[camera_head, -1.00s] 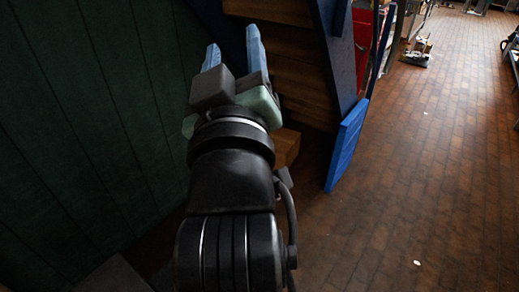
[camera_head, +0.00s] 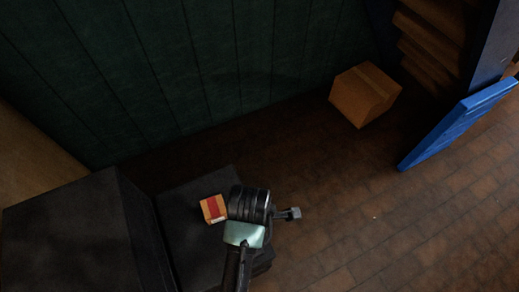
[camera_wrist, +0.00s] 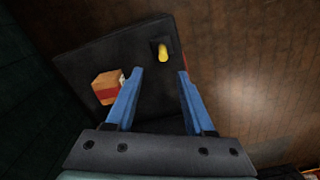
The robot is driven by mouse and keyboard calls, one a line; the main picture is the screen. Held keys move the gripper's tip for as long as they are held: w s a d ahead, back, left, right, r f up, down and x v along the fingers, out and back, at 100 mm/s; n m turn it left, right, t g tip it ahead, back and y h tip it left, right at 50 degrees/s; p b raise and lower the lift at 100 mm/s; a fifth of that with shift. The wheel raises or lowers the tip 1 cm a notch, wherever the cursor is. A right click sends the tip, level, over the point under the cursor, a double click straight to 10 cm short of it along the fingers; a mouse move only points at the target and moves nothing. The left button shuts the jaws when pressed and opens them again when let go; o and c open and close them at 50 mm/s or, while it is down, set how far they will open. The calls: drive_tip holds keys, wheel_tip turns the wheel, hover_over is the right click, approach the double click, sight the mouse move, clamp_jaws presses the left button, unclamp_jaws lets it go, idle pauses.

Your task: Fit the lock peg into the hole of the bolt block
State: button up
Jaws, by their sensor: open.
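In the wrist view a yellow peg (camera_wrist: 163,53), which looks like the lock peg, sits at a small dark square block or recess (camera_wrist: 154,46) on a black surface. I cannot tell whether that dark square is the bolt block, or how deep the peg sits. My gripper (camera_wrist: 160,74) is open and empty, its two blue fingers apart, with the peg showing just beyond the fingertips. In the head view the hand (camera_head: 243,234) hangs low by the black stand, and its fingers cannot be made out. The peg is hidden there.
A small tan box with a red band (camera_wrist: 107,88) lies on the black stand (camera_head: 178,203), left of my fingers; the head view shows it too (camera_head: 213,208). A large black box (camera_head: 75,240) stands left. A cardboard box (camera_head: 364,94) and blue panel (camera_head: 455,125) are farther right.

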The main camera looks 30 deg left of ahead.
wheel_tip(320, 180, down, 5)
drive_tip(key=shift+s+f+b, duration=0.1)
drive_tip(key=shift+f+b, duration=0.05)
drive_tip(key=shift+b, duration=0.35)
drive_tip(key=shift+s+d+f+b, duration=0.15)
drive_tip(key=shift+f+b, duration=0.65)
drive_tip(key=shift+f, duration=1.85)
drive_tip(key=shift+c, duration=0.3)
clamp_jaws()
